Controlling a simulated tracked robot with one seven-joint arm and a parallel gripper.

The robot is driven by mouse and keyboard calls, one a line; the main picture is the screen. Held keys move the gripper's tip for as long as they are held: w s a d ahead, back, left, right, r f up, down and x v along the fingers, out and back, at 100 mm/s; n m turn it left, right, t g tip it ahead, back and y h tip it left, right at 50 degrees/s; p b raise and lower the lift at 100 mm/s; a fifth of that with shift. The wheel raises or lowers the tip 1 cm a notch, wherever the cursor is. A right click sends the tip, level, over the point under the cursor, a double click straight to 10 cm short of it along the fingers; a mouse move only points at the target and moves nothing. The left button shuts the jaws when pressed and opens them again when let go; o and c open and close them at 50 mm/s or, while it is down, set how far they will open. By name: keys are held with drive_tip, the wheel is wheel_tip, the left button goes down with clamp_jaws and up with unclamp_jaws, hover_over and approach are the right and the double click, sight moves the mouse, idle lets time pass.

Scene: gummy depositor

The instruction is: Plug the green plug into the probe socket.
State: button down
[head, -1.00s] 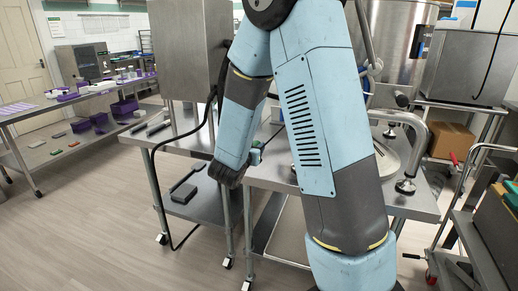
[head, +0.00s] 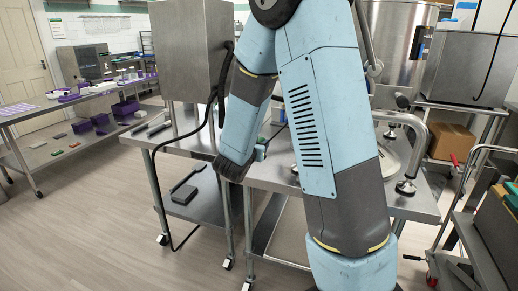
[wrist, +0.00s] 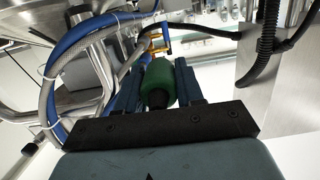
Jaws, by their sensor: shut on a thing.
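The green plug (wrist: 160,82) is held between the two blue fingers of my gripper (wrist: 159,80) in the wrist view, with its dark end toward the camera. I cannot make out the probe socket for certain.
A steel cabinet (head: 190,57) with black cables stands left of my arm. A thick blue hose (wrist: 52,90) and a braided hose run close on the left in the wrist view; a black corrugated cable (wrist: 268,45) hangs at right. The floor at front left is clear.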

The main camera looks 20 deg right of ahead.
drive_tip(key=d+r+m, duration=0.1)
drive_tip(key=d+r, duration=0.4)
drive_tip(key=r, duration=0.4)
drive_tip(key=w+d+r+m, duration=0.1)
drive_tip(key=d+r+m, duration=0.1)
drive_tip(key=d+r, duration=0.4)
drive_tip(key=d+r+m, duration=0.2)
drive_tip(key=d+r, duration=0.4)
drive_tip(key=r, duration=0.6)
drive_tip(key=shift+w+r+t+y, duration=0.15)
drive_tip(key=shift+r+t+y, duration=0.2)
drive_tip(key=shift+t+y, duration=0.05)
drive_tip(key=r+x, duration=0.1)
drive_tip(key=x, duration=0.5)
drive_tip(key=shift+d, duration=0.2)
drive_tip(key=shift+w+d, duration=0.5)
drive_tip(key=shift+w+d, duration=0.1)
drive_tip(key=shift+w, duration=0.1)
